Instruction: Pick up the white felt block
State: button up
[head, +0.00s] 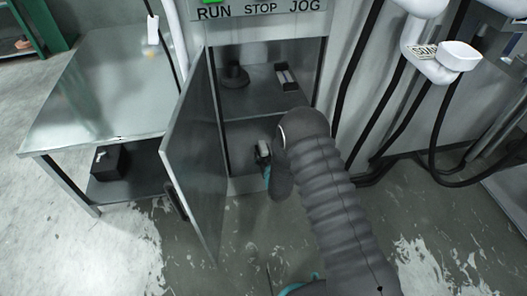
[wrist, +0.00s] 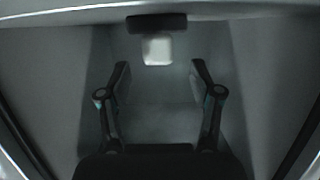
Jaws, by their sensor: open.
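The white felt block (wrist: 157,49) shows in the wrist view as a small pale block at the upper middle, just below a dark piece (wrist: 156,24). My gripper (wrist: 161,76) is open, its two fingers apart with nothing between them. The block lies beyond the fingertips, roughly centred between them, and does not touch them. In the head view my arm reaches into the lower compartment of the open cabinet (head: 240,135). My forearm hides much of that compartment, and I cannot make out the block there.
The cabinet door (head: 198,150) stands open to the left of my arm. The shelf above holds a dark round object (head: 234,76) and a small light-and-dark item (head: 287,77). A metal table (head: 105,85) stands left, with a black box (head: 108,162) beneath. Black hoses (head: 395,95) hang right.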

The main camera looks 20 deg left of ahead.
aim_at(263, 148)
jog(key=shift+x, duration=3.3)
jog(key=shift+w+d+f, duration=0.1)
jog(key=shift+d, duration=0.05)
grip_shut()
